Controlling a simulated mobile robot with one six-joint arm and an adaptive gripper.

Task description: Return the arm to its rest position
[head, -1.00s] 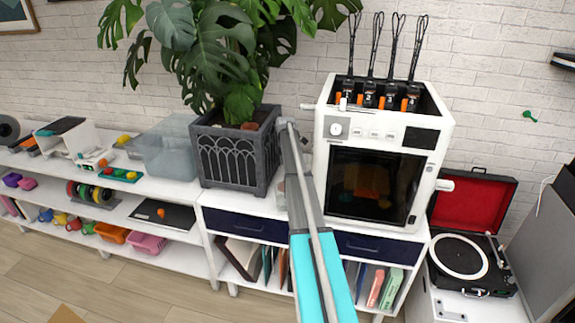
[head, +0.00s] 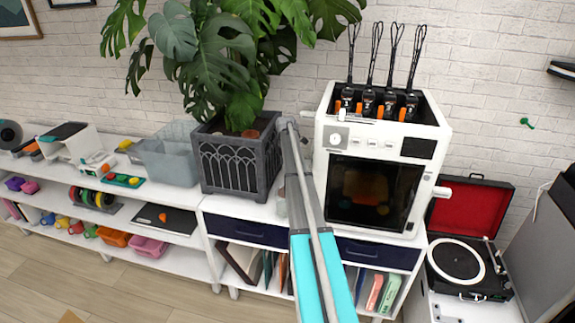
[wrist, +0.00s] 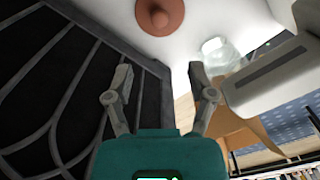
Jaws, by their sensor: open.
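My arm (head: 312,220) reaches up from the bottom of the head view into the gap between the dark planter (head: 222,165) and the white 3D-printer-like machine (head: 425,150). My gripper is not clearly visible there. In the wrist view my gripper (wrist: 160,85) has its two fingers spread apart with nothing between them. The planter's dark arched side (wrist: 60,90) fills the left of that view, close to the left finger. A reddish-brown round piece with a knob (wrist: 154,17) shows beyond the fingertips.
A pale block-like part (wrist: 270,80) lies close to the right finger. A clear object (wrist: 222,50) shows beyond it. In the head view, a grey bin (head: 170,160) stands left of the planter and a record player (head: 465,265) at right. Monstera leaves (head: 230,55) hang above.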

